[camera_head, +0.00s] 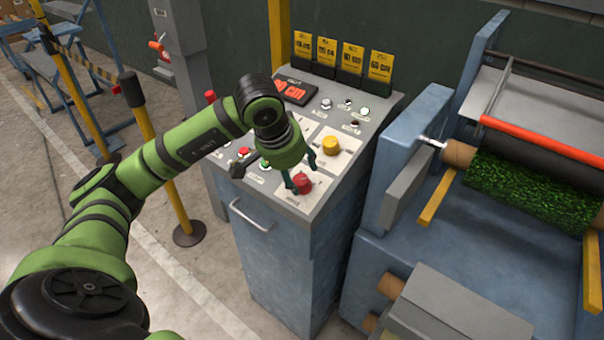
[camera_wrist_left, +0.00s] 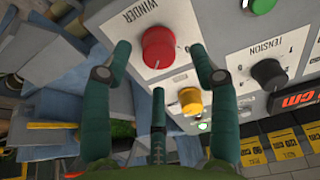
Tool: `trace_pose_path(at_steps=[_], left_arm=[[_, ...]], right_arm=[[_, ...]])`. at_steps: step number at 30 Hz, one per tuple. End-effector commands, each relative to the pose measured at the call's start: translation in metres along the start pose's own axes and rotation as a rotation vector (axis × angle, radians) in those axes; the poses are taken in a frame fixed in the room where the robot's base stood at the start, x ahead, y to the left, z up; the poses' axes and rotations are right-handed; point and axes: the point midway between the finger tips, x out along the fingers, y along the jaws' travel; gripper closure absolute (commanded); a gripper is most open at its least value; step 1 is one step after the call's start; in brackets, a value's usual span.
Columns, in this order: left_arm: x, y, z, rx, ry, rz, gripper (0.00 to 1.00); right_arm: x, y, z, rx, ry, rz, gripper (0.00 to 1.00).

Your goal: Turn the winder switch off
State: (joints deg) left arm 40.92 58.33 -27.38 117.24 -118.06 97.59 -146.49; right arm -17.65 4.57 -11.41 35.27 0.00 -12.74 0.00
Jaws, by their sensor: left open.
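The winder switch (camera_head: 303,184) is a red round knob on a white plate at the near right corner of the control panel (camera_head: 311,210). In the left wrist view the red knob (camera_wrist_left: 158,48) sits under the printed word WINDER. My left gripper (camera_head: 299,172) is over the panel at this knob, coming down from the far left side. Its three dark green fingers (camera_wrist_left: 159,63) are open and spread, with the knob between and beyond the tips in the wrist view. I cannot tell whether any finger touches it. My right gripper is in neither view.
A yellow knob (camera_head: 330,146) stands just behind the winder switch. A black TENSION knob (camera_wrist_left: 268,73) is beside it. A red-digit display (camera_head: 291,90) and yellow cards (camera_head: 327,52) line the back. The blue turf-roll machine (camera_head: 400,240) stands close on the right.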

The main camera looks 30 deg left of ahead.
Motion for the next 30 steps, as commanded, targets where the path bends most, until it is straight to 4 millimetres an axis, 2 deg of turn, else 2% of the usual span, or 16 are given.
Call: trace_pose_path(at_steps=[3, 7, 17, 20, 21, 22, 30], left_arm=[[0.017, 0.001, 0.000, -0.002, -0.004, 0.003, 0.40], [0.029, 0.001, 0.000, -0.003, -0.002, 0.004, 0.40], [0.035, 0.001, 0.000, -0.002, 0.001, 0.003, 0.40], [0.035, 0.001, 0.000, -0.003, 0.001, 0.003, 0.76], [0.035, 0.001, 0.000, -0.003, 0.001, 0.003, 0.92], [0.035, 0.001, 0.000, -0.003, 0.001, 0.003, 0.95], [0.035, 0.000, -0.001, -0.013, 0.005, 0.001, 0.95]], right_arm=[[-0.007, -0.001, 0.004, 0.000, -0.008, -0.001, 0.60], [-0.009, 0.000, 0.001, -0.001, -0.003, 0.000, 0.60], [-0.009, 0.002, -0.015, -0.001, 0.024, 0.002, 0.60], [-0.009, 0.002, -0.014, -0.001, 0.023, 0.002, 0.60], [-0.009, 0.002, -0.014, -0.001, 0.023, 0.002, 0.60], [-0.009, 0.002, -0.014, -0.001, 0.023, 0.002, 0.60], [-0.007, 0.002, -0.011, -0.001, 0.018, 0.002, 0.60]])
